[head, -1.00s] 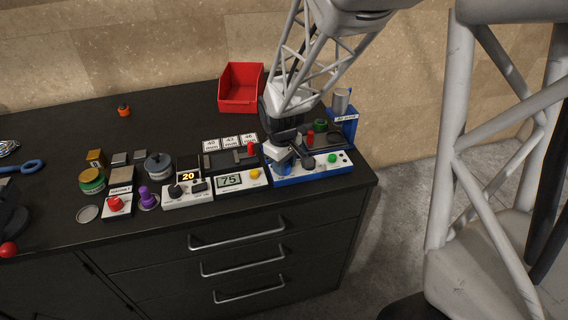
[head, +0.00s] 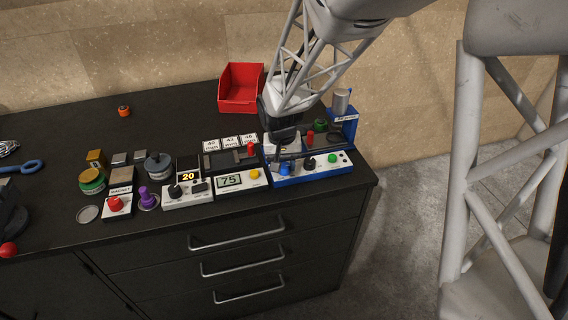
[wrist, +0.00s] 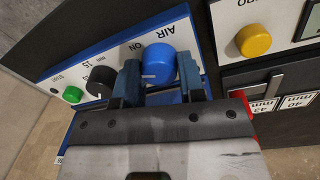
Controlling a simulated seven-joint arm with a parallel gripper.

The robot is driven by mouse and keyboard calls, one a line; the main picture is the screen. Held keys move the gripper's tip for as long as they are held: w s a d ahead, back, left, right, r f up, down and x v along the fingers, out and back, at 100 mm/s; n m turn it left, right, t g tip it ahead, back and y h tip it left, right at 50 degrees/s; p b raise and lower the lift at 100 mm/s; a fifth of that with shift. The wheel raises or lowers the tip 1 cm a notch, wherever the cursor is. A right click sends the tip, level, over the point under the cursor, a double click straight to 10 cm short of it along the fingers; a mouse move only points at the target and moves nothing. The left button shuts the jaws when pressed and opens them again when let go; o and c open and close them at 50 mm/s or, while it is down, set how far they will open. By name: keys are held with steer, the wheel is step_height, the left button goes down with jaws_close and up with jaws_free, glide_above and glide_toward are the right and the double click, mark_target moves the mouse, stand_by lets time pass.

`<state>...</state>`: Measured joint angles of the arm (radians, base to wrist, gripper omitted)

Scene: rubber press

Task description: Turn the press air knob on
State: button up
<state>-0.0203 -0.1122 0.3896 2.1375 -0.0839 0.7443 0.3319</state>
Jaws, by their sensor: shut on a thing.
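The blue press air knob (wrist: 159,64) is on the white panel face of the blue-edged press (head: 319,172), by the letters AIR and ON. In the head view the knob (head: 285,169) shows at the panel's left end. In the wrist view my gripper (wrist: 160,77) has one finger on each side of the knob and is shut on it. A short white mark shows on the knob's near side, toward the left finger. In the head view my gripper (head: 287,157) comes down over the knob from behind, its fingertips too small to make out.
A black knob (wrist: 100,81) sits left of the air knob, with a green button (wrist: 73,95) beyond it. A yellow button (wrist: 253,40) is on the neighbouring 75-display unit (head: 229,181). A red bin (head: 240,88) stands at the back.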

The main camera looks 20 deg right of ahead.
mark_target(283, 164)
steer(key=m, duration=0.6)
steer(key=shift+r+m, duration=0.1)
steer(key=shift+m, duration=0.3)
steer(key=o, duration=0.9)
steer(key=shift+w+a+r, duration=0.1)
steer(key=shift+r, duration=1.85)
steer(key=shift+w+r, duration=0.1)
steer(key=shift+r, duration=1.8)
